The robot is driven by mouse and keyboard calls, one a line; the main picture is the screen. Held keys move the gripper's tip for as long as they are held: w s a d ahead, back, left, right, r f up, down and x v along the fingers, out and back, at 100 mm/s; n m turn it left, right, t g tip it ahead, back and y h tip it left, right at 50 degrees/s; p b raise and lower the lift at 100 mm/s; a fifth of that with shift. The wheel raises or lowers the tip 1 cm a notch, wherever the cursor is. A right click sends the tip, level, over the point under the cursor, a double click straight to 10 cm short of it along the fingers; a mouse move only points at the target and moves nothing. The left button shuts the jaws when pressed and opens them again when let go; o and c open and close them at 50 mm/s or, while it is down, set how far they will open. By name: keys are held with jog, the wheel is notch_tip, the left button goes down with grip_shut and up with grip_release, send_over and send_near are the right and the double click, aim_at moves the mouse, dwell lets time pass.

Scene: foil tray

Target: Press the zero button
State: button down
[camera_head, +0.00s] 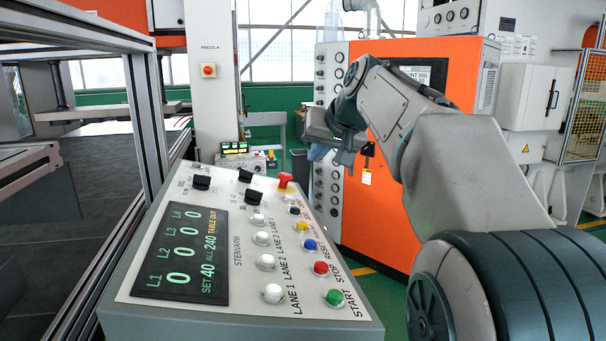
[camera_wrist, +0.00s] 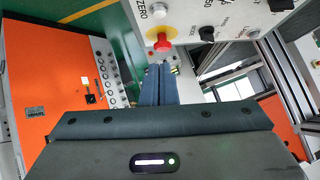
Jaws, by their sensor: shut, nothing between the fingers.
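The sloped control panel (camera_head: 236,305) stands in front of me, with a column of buttons on its right side. The zero button (camera_wrist: 157,11) is a small whitish round button beside the word ZERO at the top of the wrist view. It appears to be the pale button (camera_head: 289,200) just below the red mushroom knob (camera_head: 285,180) in the head view. My gripper (camera_wrist: 161,68) is shut and empty, its dark fingers side by side. In the wrist view the fingertips lie below the red knob, apart from the zero button. In the head view the gripper hangs beyond the panel's far right edge.
The red knob stands out from the panel close to the zero button. Black rotary knobs (camera_head: 254,197) and white lane buttons (camera_head: 272,293) are nearby. An orange cabinet (camera_head: 390,220) stands behind my arm. A metal frame (camera_head: 147,120) is on the left.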

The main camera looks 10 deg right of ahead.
jog(key=p, duration=0.2)
send_over(289, 197)
jog(key=d, duration=0.2)
jog(key=f, duration=0.4)
jog(key=s+f, duration=0.1)
jog(key=f, duration=0.2)
jog(key=shift+d, duration=0.15)
jog(key=shift+a+f, duration=0.2)
jog(key=shift+f, duration=0.3)
jog(key=shift+a+f, duration=0.15)
jog(key=shift+f, duration=0.3)
jog(key=shift+a+f, duration=0.15)
jog(key=shift+f, duration=0.55)
